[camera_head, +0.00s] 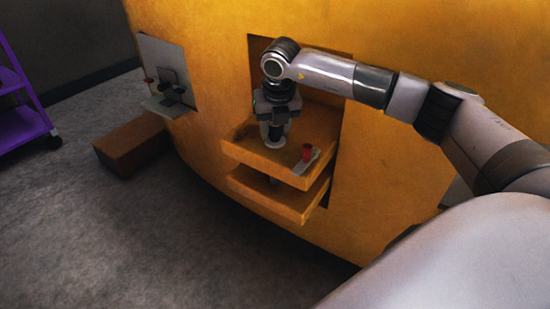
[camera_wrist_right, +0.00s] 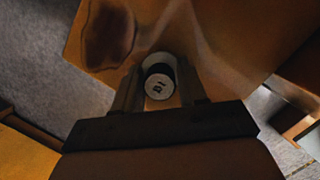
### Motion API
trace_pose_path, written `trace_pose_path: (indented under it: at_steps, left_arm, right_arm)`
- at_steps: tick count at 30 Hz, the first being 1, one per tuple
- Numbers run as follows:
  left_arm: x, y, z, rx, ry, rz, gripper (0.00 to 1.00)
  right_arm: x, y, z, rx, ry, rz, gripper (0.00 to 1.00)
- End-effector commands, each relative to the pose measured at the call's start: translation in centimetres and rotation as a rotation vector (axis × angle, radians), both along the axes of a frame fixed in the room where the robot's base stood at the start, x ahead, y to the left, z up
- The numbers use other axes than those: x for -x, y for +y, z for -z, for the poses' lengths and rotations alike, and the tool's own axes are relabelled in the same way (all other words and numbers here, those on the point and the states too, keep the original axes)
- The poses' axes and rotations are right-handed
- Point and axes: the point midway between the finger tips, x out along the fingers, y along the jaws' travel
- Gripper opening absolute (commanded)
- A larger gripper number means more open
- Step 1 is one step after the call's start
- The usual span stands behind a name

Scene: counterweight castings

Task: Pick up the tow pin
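The tow pin (camera_head: 274,134) appears to be the dark cylinder standing upright with a pale ring at its foot, on the upper orange ledge (camera_head: 298,181) in the recess. My right gripper (camera_head: 275,118) points down over it. In the right wrist view, the pin's round pale, marked top (camera_wrist_right: 158,84) lies between my two right fingertips (camera_wrist_right: 159,88). The fingers are apart, one on each side of the pin. I cannot tell whether they touch it. My left gripper is not in view.
A red piece (camera_head: 307,153) on a grey plate sits near the ledge's right edge. A second orange ledge lies below. A grey panel (camera_head: 158,60) with a small shelf is at left, above a brown box (camera_head: 131,146). A purple cart (camera_head: 18,118) stands far left. The front floor is clear.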

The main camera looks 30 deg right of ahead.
Motion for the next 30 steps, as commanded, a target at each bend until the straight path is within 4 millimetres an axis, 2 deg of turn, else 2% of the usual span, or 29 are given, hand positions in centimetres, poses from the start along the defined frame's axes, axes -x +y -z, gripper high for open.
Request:
trace_pose_path:
  at_steps: [1,3,4,30]
  left_arm:
    - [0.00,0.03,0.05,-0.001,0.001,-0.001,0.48]
    - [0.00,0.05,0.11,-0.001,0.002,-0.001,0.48]
    - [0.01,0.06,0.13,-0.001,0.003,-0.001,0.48]
    - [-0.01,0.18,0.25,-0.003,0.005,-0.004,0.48]
  right_arm:
    - [-0.01,0.02,-0.01,0.000,0.000,0.000,0.24]
    - [0.00,0.01,-0.02,0.000,0.000,0.000,0.01]
    - [0.00,0.01,-0.02,0.000,0.000,0.000,0.00]
    - [0.00,-0.01,-0.06,0.000,0.000,0.000,0.00]
